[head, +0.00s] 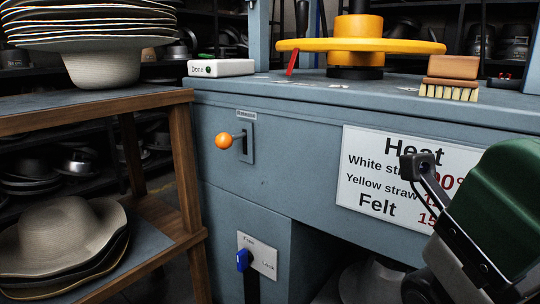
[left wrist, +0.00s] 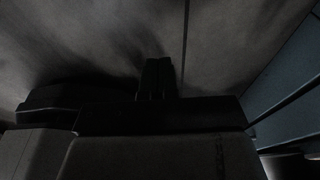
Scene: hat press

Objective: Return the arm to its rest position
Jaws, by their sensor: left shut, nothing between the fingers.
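My left gripper (left wrist: 158,78) shows dark in the left wrist view. Its fingers are together with nothing between them. Behind them is a plain grey, dim floor-like surface (left wrist: 90,45). The left gripper and its arm are not in the head view. A green and grey arm part of mine with a black bracket comes in at the lower right of the head view. No fingers of my right gripper can be made out there.
The blue-grey press cabinet (head: 290,170) has an orange-knobbed lever (head: 223,141) and a blue-tipped lock lever (head: 242,260). A yellow hat form (head: 360,45), brush (head: 450,78) and Done box (head: 221,68) sit on top. A wooden-legged rack (head: 186,170) with hats stands left.

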